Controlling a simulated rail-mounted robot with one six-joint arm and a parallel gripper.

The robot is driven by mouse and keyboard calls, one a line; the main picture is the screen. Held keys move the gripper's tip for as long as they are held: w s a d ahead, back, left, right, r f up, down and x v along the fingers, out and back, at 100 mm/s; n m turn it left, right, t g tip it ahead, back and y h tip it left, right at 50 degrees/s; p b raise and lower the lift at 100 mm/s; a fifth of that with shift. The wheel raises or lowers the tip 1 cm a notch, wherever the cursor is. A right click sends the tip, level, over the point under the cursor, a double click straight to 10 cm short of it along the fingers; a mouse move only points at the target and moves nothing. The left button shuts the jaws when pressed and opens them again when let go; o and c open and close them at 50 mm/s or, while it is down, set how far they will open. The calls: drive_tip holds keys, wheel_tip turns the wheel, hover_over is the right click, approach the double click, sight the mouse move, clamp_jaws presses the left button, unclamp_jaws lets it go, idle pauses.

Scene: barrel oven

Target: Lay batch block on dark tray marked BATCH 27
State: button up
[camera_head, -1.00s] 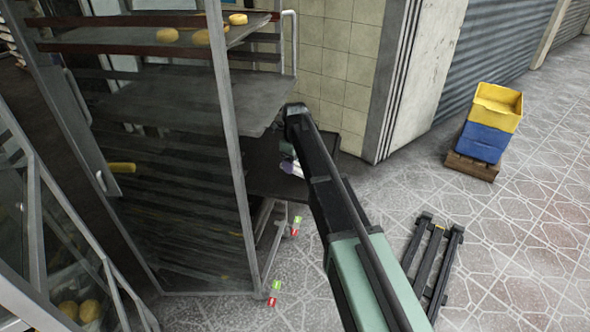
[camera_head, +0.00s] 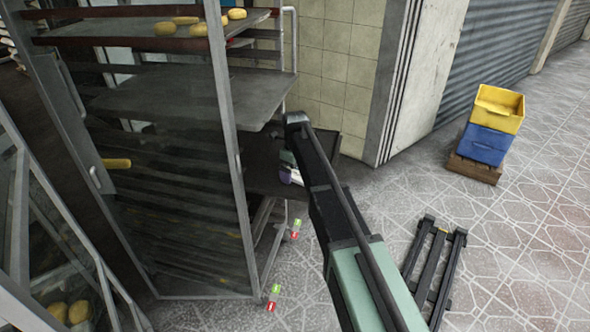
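A dark tray (camera_head: 262,178) sticks out of the right side of the tall rack, below a wider grey tray. My arm comes up from the bottom and bends at an elbow above this dark tray. A small pale and purple piece (camera_head: 289,176) shows just left of my arm, over the tray; I cannot tell whether it is part of my wrist or a held thing. My gripper's fingers are hidden behind my arm. I cannot make out the batch block or any BATCH 27 marking.
The metal rack (camera_head: 232,150) carries a grey tray (camera_head: 180,98) and an upper tray with several buns (camera_head: 194,29). Yellow and blue crates (camera_head: 487,143) stand on a wooden base at right. A black frame (camera_head: 436,262) lies on the open tiled floor.

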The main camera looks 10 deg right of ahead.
sight(295, 171)
wheel_tip(295, 171, up, 9)
drive_tip(key=p, duration=0.8)
drive_tip(key=shift+f+p, duration=0.1)
drive_tip(key=shift+p, duration=0.25)
drive_tip(key=shift+f, duration=0.2)
